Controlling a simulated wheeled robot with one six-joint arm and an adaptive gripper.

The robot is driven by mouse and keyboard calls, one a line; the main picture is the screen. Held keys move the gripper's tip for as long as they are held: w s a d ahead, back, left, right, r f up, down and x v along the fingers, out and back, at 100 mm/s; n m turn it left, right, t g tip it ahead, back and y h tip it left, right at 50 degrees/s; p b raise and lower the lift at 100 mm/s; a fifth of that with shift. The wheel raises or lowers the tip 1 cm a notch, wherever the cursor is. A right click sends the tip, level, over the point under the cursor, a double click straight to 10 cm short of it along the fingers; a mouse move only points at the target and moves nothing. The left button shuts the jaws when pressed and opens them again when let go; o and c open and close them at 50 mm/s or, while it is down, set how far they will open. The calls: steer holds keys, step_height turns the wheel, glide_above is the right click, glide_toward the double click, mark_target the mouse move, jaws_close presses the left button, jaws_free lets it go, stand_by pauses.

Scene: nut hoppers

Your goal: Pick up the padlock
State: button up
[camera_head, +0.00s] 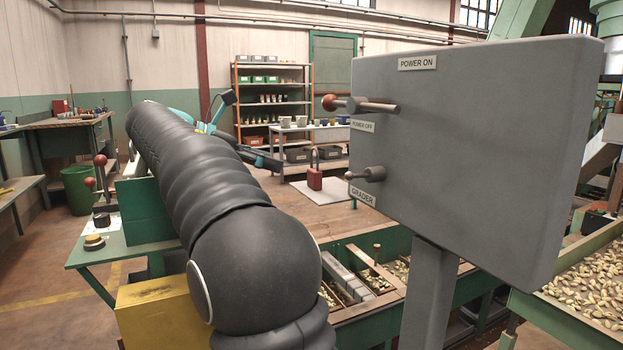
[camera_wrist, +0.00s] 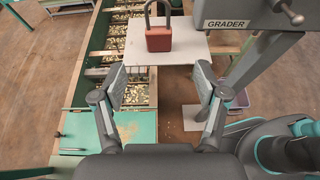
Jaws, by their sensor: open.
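In the wrist view the padlock (camera_wrist: 159,40) is near the top centre, on the pale sheet (camera_wrist: 192,52). My gripper (camera_wrist: 160,82) is open and empty, its two fingers spread on either side of the picture's centre. The padlock lies ahead of the fingertips, between their lines and apart from them. In the head view my arm covers much of the left middle and hides part of the bench.
A grey control box (camera_head: 470,150) on a post, with levers and a GRADER label, stands close on the right. It also shows at the upper right in the wrist view (camera_wrist: 250,45). Nut hoppers (camera_head: 375,280) lie below the padlock. Shelves (camera_head: 272,95) stand behind.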

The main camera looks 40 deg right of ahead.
mark_target(310, 172)
steer(key=x, duration=0.6)
steer(key=shift+b, duration=0.4)
steer(key=shift+b+x, duration=0.35)
steer(key=shift+x, duration=3)
steer(key=shift+w, duration=0.1)
steer(key=shift+r, duration=0.1)
steer(key=c, duration=1.3)
